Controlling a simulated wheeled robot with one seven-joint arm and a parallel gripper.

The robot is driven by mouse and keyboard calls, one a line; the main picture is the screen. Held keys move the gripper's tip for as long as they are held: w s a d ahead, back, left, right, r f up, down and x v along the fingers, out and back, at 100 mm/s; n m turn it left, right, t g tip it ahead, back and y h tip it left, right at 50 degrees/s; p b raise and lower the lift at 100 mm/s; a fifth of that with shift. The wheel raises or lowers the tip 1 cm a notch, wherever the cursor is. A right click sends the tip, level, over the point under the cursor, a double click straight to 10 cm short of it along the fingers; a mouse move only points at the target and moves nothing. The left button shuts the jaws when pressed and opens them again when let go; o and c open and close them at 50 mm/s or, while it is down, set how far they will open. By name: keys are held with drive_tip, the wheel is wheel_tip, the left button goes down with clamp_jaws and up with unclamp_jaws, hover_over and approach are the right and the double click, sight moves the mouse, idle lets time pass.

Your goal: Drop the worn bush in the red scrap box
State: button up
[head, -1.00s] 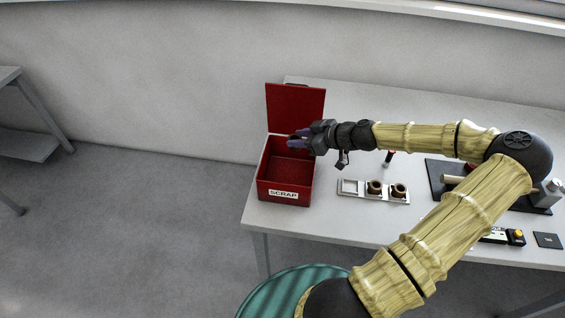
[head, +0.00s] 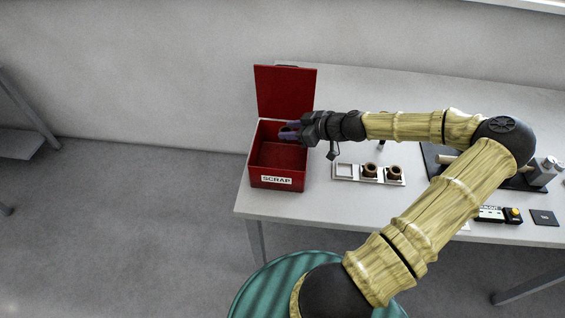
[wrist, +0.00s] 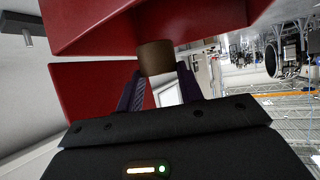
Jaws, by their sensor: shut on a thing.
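The red scrap box (head: 277,181) stands at the left end of the table, its lid (head: 285,92) raised at the back and a SCRAP label on its front. The part of its inside that I see looks empty. My gripper (head: 288,131) reaches in from the right, its purple fingers over the box's opening towards the back. In the wrist view, a brown bush (wrist: 156,57) is held between the fingertips, with red box walls (wrist: 90,95) around it. In the head view the held bush is too small to make out.
A pale tray (head: 356,179) right of the box holds two brown bushes (head: 370,171) (head: 394,174) and has one empty square place. A dark mat with a fixture (head: 540,172) and a small yellow-buttoned box (head: 513,215) lie further right. A green round surface (head: 262,291) is in front.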

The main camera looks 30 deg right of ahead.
drive_tip(key=shift+w+a+f+b, duration=0.1)
drive_tip(key=shift+a+f+b, duration=0.15)
drive_tip(key=shift+f, duration=0.6)
drive_tip(key=shift+d, duration=0.1)
drive_tip(key=o, duration=1.2)
drive_tip(key=v, duration=1.7)
drive_tip(key=shift+s+d+r, duration=0.1)
drive_tip(key=shift+s+d, duration=0.05)
drive_tip(key=shift+s, duration=0.1)
